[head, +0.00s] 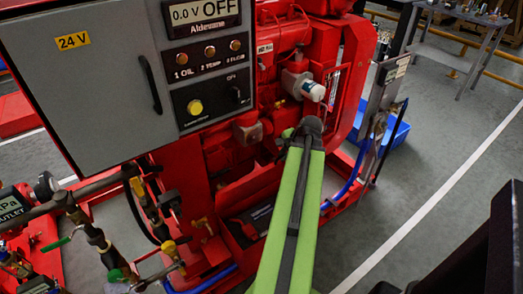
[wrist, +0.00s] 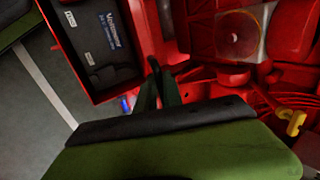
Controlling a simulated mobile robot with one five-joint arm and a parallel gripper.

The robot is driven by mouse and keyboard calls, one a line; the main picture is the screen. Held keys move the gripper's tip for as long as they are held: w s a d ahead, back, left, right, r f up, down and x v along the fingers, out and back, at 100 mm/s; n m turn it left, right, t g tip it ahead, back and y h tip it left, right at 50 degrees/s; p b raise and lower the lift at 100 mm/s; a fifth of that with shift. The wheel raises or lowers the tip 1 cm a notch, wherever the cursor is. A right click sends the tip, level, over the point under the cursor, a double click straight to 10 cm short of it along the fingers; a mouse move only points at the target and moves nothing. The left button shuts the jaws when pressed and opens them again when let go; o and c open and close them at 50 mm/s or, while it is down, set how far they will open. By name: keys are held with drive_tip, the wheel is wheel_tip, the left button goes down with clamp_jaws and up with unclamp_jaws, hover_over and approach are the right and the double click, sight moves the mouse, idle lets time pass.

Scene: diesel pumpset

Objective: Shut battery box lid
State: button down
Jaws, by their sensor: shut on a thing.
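The battery box (wrist: 62,38) is a red open-topped box in the wrist view's upper left. A dark battery (wrist: 108,40) with a white and blue label lies uncovered inside it. In the head view the battery (head: 257,217) shows low on the red pumpset, left of my green arm. My gripper (wrist: 154,75) has its dark fingers close together beside the box's right edge. They appear shut on a red edge that looks like part of the raised lid (wrist: 148,30); the contact is hard to see. The head view hides my gripper behind my arm.
A grey control panel (head: 95,75) stands at the left in the head view, above pipes and valves (head: 95,235). The red engine (head: 285,75) is behind my arm. A blue bin (head: 395,132) stands on the floor to the right. Grey floor (head: 430,165) is open at the right.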

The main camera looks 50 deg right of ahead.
drive_tip(key=shift+s, duration=0.15)
drive_tip(key=shift+s+a+f+b, duration=0.15)
drive_tip(key=shift+s, duration=0.25)
drive_tip(key=shift+s+a+f+b, duration=0.15)
drive_tip(key=shift+s, duration=0.25)
drive_tip(key=c, duration=1.4)
unclamp_jaws()
